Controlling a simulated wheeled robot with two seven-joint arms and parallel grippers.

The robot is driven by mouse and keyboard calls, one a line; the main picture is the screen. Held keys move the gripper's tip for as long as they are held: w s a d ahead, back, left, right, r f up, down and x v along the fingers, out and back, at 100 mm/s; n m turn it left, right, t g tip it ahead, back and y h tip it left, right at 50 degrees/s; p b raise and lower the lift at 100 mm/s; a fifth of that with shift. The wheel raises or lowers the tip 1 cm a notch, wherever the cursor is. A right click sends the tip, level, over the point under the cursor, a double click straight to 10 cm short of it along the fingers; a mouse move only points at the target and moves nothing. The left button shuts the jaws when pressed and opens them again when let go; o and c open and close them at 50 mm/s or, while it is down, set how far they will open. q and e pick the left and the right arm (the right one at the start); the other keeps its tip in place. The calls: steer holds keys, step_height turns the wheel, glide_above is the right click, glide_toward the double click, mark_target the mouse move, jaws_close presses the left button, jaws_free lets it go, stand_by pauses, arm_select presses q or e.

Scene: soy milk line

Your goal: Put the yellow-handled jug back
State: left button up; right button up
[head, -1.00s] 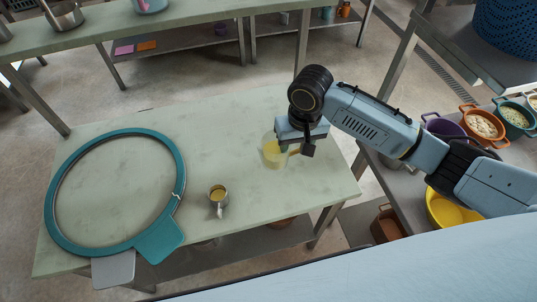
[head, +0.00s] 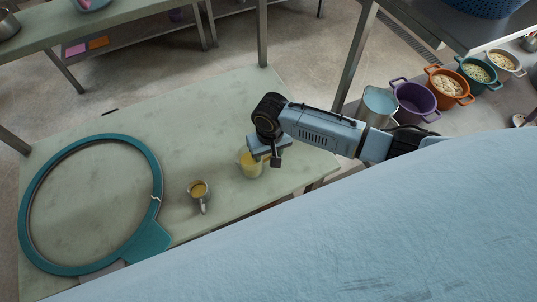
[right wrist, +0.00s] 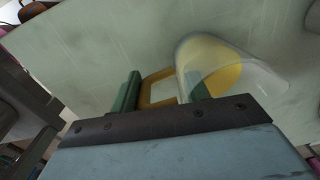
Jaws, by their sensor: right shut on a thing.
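The yellow-handled jug (head: 249,165) is clear and has yellow contents. It is over the right part of the pale green table (head: 120,118); whether its base touches the top I cannot tell. My right gripper (head: 270,158) is at its right side. In the right wrist view the jug (right wrist: 232,68) lies just beyond the fingers. Its yellow square handle (right wrist: 162,88) is between the two green fingers of my right gripper (right wrist: 155,92), which is shut on it. My left gripper is not in view.
A small metal cup (head: 199,190) with brownish contents stands left of the jug. A large teal ring (head: 156,180) lies on the table's left. Purple (head: 415,103), orange (head: 449,86) and teal pots (head: 477,76) and a metal pitcher (head: 378,104) stand on the right counter.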

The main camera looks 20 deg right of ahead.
steer(key=shift+f, duration=0.15)
steer(key=o, duration=1)
steer(key=shift+c, duration=0.2)
steer(key=o, duration=0.3)
step_height(320, 180, up, 12)
steer(key=shift+d+r+p, duration=0.15)
steer(key=shift+r+p, duration=0.05)
steer(key=shift+p, duration=0.75)
